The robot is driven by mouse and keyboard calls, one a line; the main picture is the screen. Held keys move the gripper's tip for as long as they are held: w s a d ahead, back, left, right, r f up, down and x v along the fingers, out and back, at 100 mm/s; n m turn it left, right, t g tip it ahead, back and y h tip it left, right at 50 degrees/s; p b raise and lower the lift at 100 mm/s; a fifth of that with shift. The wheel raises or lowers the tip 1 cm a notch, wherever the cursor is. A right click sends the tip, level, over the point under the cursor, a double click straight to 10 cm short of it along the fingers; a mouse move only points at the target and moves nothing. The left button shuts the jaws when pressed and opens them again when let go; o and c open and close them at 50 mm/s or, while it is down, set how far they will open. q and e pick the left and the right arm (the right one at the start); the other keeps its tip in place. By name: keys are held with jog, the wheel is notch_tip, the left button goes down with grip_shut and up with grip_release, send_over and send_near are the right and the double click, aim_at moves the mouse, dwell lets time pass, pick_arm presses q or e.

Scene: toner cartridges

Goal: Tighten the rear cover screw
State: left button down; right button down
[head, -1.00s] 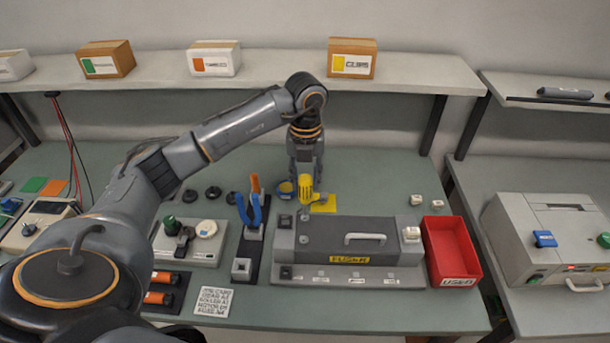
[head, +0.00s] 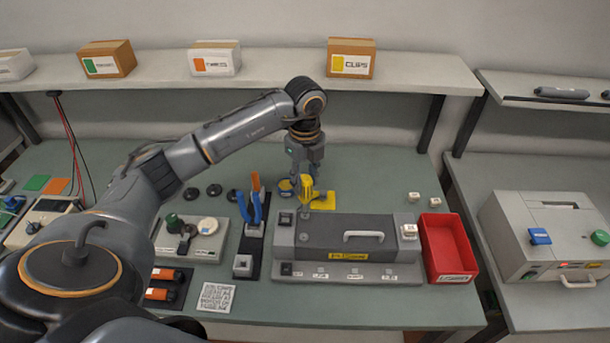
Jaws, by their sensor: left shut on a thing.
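My left gripper (head: 307,181) points down over the rear left end of the grey fuser unit (head: 345,233). It is shut on a yellow-handled tool (head: 307,191), which looks like a screwdriver held upright. The tool's lower end reaches the rear left edge of the unit. The screw itself is too small or hidden under the tool to make out, and I cannot tell whether the tip touches it. My right gripper is not in view.
A red bin (head: 448,250) stands right of the fuser unit. A stand with blue-handled pliers (head: 249,210) is close on the left. A yellow pad (head: 325,202) lies just behind the unit. Two small white blocks (head: 414,197) lie back right. The rear mat is mostly clear.

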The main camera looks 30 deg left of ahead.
pick_arm(q)
jog(key=n+p, duration=0.2)
jog(key=n, duration=0.3)
jog(key=shift+r, duration=0.15)
jog(key=shift+n+p, duration=0.35)
jog(key=shift+n, duration=0.85)
jog(key=shift+f+n, duration=0.2)
jog(key=shift+n, duration=0.2)
